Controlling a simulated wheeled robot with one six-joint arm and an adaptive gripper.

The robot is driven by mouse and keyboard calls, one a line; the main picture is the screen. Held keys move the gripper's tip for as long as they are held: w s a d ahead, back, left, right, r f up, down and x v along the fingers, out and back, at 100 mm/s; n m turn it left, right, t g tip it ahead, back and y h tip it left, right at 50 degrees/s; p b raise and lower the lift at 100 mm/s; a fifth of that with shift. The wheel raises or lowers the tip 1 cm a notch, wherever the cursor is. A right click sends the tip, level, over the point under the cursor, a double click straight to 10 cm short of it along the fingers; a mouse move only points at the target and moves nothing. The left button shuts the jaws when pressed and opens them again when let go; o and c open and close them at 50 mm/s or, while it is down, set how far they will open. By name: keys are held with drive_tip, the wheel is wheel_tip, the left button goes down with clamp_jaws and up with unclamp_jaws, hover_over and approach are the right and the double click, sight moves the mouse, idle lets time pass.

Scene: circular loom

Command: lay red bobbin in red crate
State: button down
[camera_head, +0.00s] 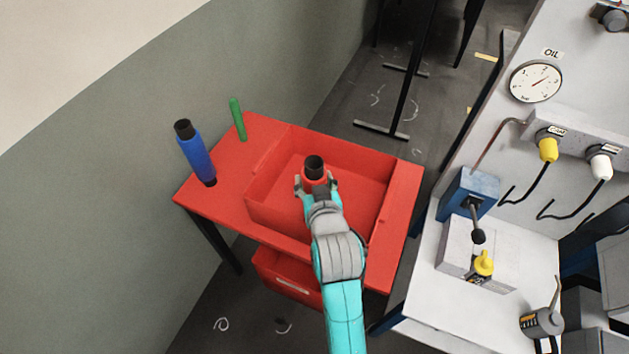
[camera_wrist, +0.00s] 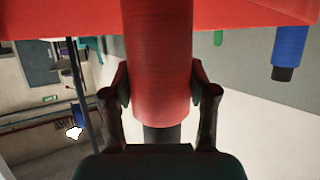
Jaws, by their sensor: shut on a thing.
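My gripper (camera_head: 317,187) is shut on the red bobbin (camera_head: 315,172), which has a black end on top. In the head view the bobbin is over the red crate (camera_head: 270,216) set in the red table. The wrist view shows the red bobbin (camera_wrist: 158,75) upright between the two fingers (camera_wrist: 160,95), with its dark end (camera_wrist: 162,135) toward the palm. Its other end meets the red surface in that view. I cannot tell whether it touches the crate floor.
A blue bobbin (camera_head: 195,155) and a green peg (camera_head: 237,120) stand on the red table (camera_head: 217,205) left of the crate. A lower red bin (camera_head: 283,277) sits under the table. A white machine bench (camera_head: 470,300) with a lever and oil can stands close on the right.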

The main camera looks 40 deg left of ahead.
drive_tip(key=shift+f, duration=0.15)
drive_tip(key=shift+c, duration=1.6)
unclamp_jaws()
drive_tip(key=shift+f, duration=0.1)
drive_tip(key=v, duration=1.2)
